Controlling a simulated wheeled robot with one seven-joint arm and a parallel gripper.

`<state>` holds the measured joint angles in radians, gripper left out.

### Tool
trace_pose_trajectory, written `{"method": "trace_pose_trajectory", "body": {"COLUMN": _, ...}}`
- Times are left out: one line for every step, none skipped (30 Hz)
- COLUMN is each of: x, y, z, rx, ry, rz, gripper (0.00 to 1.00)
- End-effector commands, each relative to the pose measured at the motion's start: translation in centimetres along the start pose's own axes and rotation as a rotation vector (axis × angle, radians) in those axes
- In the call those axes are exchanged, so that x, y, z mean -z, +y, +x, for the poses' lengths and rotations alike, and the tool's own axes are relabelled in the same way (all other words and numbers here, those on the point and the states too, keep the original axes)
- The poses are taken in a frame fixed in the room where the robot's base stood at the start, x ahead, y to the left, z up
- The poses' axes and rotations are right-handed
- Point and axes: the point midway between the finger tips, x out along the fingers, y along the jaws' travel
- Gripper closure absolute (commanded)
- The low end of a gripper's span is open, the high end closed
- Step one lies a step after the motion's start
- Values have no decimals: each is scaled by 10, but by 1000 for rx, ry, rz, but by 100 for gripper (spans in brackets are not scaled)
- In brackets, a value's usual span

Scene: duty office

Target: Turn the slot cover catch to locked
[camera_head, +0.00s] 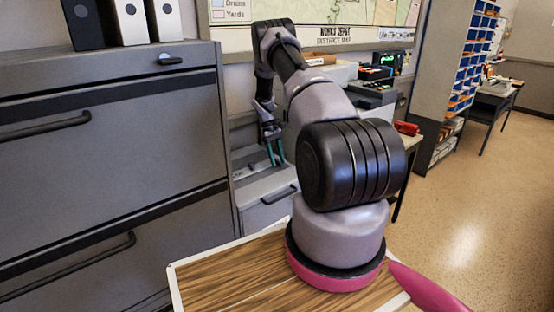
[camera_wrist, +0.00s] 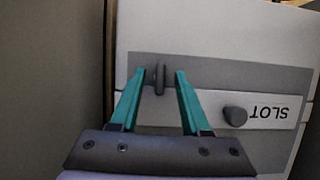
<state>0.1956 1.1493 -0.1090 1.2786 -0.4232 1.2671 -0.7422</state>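In the wrist view my gripper (camera_wrist: 161,73) is open, its two teal fingers apart. A thin dark upright piece (camera_wrist: 160,82), which looks like the catch, stands between the fingertips. I cannot tell whether either finger touches it. It sits at the left of a grey band (camera_wrist: 225,74) on a pale surface. Right of the fingers is a dark rounded knob (camera_wrist: 235,116) beside an upside-down SLOT label (camera_wrist: 269,113). In the head view my gripper (camera_head: 275,152) points down at a low grey cabinet (camera_head: 262,186); the catch cannot be made out there.
A large grey drawer cabinet (camera_head: 105,150) with binders (camera_head: 128,22) on top stands close on the left. A desk with devices (camera_head: 375,85) is behind my arm. Blue pigeonholes (camera_head: 472,55) stand at the right. Open floor (camera_head: 480,200) lies at the right.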

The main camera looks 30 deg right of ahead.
Motion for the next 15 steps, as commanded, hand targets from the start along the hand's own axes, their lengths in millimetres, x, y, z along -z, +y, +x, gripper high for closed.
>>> {"method": "trace_pose_trajectory", "body": {"x": 0, "y": 0, "z": 0, "rx": 0, "ry": 1, "rz": 0, "gripper": 53}}
{"method": "trace_pose_trajectory", "body": {"x": 0, "y": 0, "z": -1, "rx": -1, "ry": 1, "rz": 0, "gripper": 53}}
{"method": "trace_pose_trajectory", "body": {"x": 0, "y": 0, "z": -2, "rx": -1, "ry": 1, "rz": 0, "gripper": 53}}
{"method": "trace_pose_trajectory", "body": {"x": 0, "y": 0, "z": -4, "rx": -1, "ry": 2, "rz": 0, "gripper": 53}}
{"method": "trace_pose_trajectory", "body": {"x": 1, "y": 0, "z": -6, "rx": -2, "ry": 3, "rz": 0, "gripper": 53}}
{"method": "trace_pose_trajectory", "body": {"x": 1, "y": 0, "z": -11, "rx": -2, "ry": 3, "rz": 0, "gripper": 53}}
{"method": "trace_pose_trajectory", "body": {"x": 1, "y": 1, "z": -15, "rx": -2, "ry": 4, "rz": 0, "gripper": 53}}
{"method": "trace_pose_trajectory", "body": {"x": 1, "y": 1, "z": -20, "rx": -3, "ry": 4, "rz": 0, "gripper": 53}}
{"method": "trace_pose_trajectory", "body": {"x": 1, "y": 1, "z": -27, "rx": -3, "ry": 4, "rz": -1, "gripper": 53}}
{"method": "trace_pose_trajectory", "body": {"x": 1, "y": 0, "z": -33, "rx": -3, "ry": 4, "rz": -1, "gripper": 53}}
{"method": "trace_pose_trajectory", "body": {"x": 1, "y": 1, "z": -40, "rx": -3, "ry": 5, "rz": 0, "gripper": 53}}
{"method": "trace_pose_trajectory", "body": {"x": 1, "y": 0, "z": -49, "rx": -3, "ry": 5, "rz": 1, "gripper": 53}}
{"method": "trace_pose_trajectory", "body": {"x": 1, "y": 0, "z": -55, "rx": -3, "ry": 5, "rz": 0, "gripper": 53}}
{"method": "trace_pose_trajectory", "body": {"x": 1, "y": 0, "z": -61, "rx": -2, "ry": 4, "rz": 0, "gripper": 53}}
{"method": "trace_pose_trajectory", "body": {"x": 1, "y": 0, "z": -68, "rx": -3, "ry": 3, "rz": 0, "gripper": 53}}
